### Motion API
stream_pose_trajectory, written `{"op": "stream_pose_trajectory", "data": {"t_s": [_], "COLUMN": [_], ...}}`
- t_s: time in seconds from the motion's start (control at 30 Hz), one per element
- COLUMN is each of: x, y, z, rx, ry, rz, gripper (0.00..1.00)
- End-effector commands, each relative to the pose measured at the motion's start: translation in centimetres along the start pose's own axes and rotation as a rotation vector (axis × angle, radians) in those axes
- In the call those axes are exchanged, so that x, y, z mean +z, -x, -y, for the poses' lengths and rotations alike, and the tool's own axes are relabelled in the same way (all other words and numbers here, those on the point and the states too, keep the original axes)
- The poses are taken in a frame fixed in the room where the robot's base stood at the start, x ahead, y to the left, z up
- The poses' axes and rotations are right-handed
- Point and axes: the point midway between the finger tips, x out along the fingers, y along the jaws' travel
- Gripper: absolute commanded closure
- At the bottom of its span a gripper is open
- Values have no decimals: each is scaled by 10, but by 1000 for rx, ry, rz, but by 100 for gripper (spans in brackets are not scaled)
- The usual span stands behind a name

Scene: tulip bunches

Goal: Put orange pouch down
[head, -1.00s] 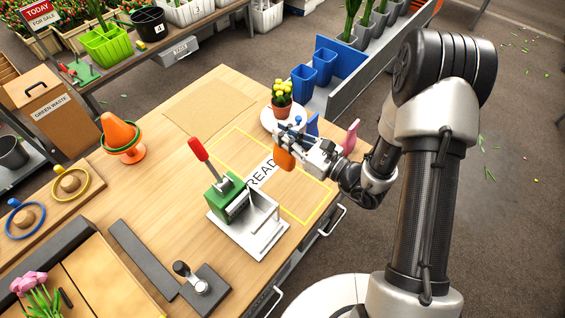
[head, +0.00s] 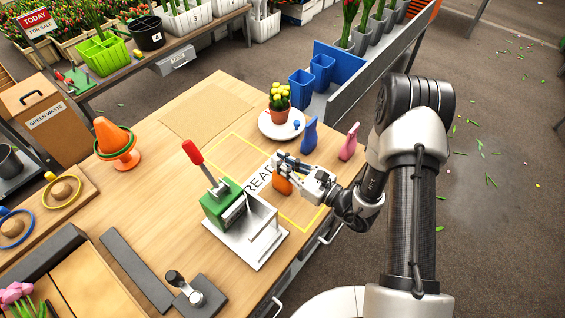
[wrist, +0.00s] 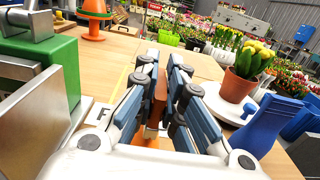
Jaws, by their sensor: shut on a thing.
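The orange pouch (head: 282,184) is in my gripper (head: 283,168), low over the yellow-outlined READY area (head: 262,172) in the head view. My gripper is shut on it. In the wrist view the pouch (wrist: 159,100) shows as a narrow orange-brown strip between the two fingers (wrist: 164,85). Much of the pouch is hidden by the fingers. I cannot tell whether its bottom touches the table.
A green press with a red lever (head: 222,200) stands just left of my gripper. A blue pouch (head: 310,135) and a pink pouch (head: 349,142) stand to the right. A potted yellow plant (head: 279,103) sits on a white plate (head: 265,122) behind. Bare table lies back left.

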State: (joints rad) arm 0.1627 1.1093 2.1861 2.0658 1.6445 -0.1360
Motion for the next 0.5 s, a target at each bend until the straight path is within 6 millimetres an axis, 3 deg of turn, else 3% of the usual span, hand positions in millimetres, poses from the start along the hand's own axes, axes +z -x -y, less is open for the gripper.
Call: {"op": "stream_pose_trajectory", "data": {"t_s": [0.1,0.13,0.4,0.5], "x": [-4,-4,-3,-3], "y": [0,0,0,0], "z": [0,0,0,0], "rx": [0,0,0,0], "ry": [0,0,-1,-1], "rz": [0,-1,-1,-1], "gripper": [100,89,71,71]}}
